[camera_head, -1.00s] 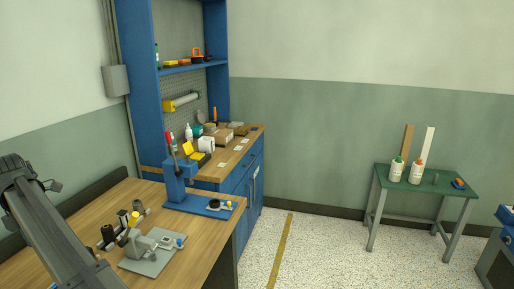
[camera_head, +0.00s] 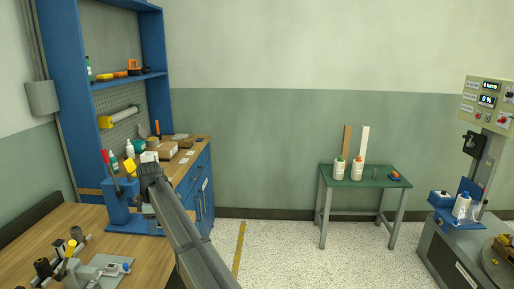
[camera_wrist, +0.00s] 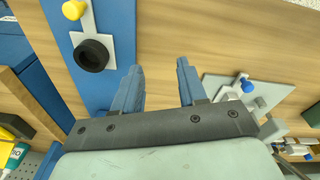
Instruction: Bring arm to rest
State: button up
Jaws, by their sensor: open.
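My gripper (camera_wrist: 158,85) shows in the wrist view with its two blue-grey fingers apart and nothing between them. It hangs above the wooden workbench (camera_wrist: 200,30), beside the blue base plate of a press. In the head view my arm reaches up from the bottom middle and ends in front of the blue press (camera_head: 118,200); the gripper's fingers are not clear there. No object is held.
A grey fixture (camera_head: 92,273) and black cylinders stand on the bench (camera_head: 35,235) at lower left. A blue shelf unit (camera_head: 85,110) rises behind. A green table (camera_head: 365,177) with white bottles stands right of centre. A machine (camera_head: 450,255) is at far right. The floor between is open.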

jog(key=w+d+f+m, duration=0.4)
jog(key=d+f, duration=1)
jog(key=d, duration=0.3)
jog(key=s+d+f+m+g+h, duration=0.1)
jog(key=s+d+f+m, duration=0.1)
jog(key=s+d+f, duration=0.4)
jog(key=s+d+f+m, duration=0.2)
jog(key=d+f, duration=0.5)
jog(key=f, duration=0.3)
jog(key=s+d+f+m+g+h, duration=0.1)
jog(key=s+d+f+m, duration=0.1)
jog(key=s+d+f, duration=0.4)
jog(key=s+d+f+m+g, duration=0.2)
jog(key=s+d+f+m, duration=0.2)
jog(key=s+d+f, duration=0.45)
jog(key=s+d+f+m+g, duration=0.1)
jog(key=s+d+f+m, duration=0.1)
jog(key=s, duration=0.8)
jog(key=s+d+f+m+g, duration=0.1)
jog(key=s+d+f+m, duration=0.2)
jog(key=s+d, duration=0.4)
jog(key=s+d+f+m+g, duration=0.1)
jog(key=s+d+f, duration=0.3)
jog(key=s, duration=0.8)
jog(key=shift+s+d+f+m+y, duration=0.15)
jog(key=shift+s+d+m+y, duration=0.2)
jog(key=shift+m, duration=0.55)
